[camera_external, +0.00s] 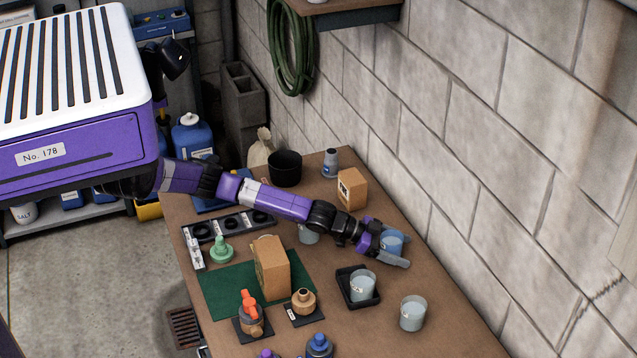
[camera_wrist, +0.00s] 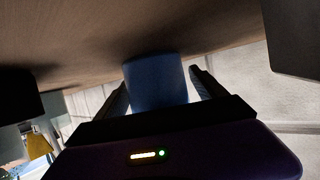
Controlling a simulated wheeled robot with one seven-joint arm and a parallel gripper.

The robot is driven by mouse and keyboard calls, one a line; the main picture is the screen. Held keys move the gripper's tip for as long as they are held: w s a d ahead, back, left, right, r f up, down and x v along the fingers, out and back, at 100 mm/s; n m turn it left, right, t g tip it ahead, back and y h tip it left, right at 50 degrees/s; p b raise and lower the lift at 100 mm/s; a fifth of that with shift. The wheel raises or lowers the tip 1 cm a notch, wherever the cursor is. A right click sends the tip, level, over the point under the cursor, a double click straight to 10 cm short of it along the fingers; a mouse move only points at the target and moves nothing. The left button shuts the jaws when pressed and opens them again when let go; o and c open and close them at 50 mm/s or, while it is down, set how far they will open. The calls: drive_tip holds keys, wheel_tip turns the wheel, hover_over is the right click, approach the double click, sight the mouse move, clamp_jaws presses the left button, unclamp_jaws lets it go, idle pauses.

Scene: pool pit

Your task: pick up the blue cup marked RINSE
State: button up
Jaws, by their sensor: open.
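A blue cup (camera_external: 391,241) stands on the brown table near the wall side. My gripper (camera_external: 388,251) is at the cup, with its fingers around it. In the wrist view the blue cup (camera_wrist: 156,82) sits between the two open fingers of my gripper (camera_wrist: 160,92), and a small gap shows at the right finger. I cannot tell whether either finger touches the cup. No RINSE marking is readable on the cup in either view. My fingers hide part of the cup in the external view.
A clear cup stands in a black tray (camera_external: 346,298); another clear cup (camera_external: 413,313) stands further right. A third pale cup (camera_external: 308,234) is under my arm. Cardboard boxes (camera_external: 352,188) (camera_external: 272,268) stand behind and left. The stone wall (camera_external: 470,170) runs close along the table.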

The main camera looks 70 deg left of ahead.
drive_tip(key=c, duration=1.6)
drive_tip(key=shift+r, duration=0.1)
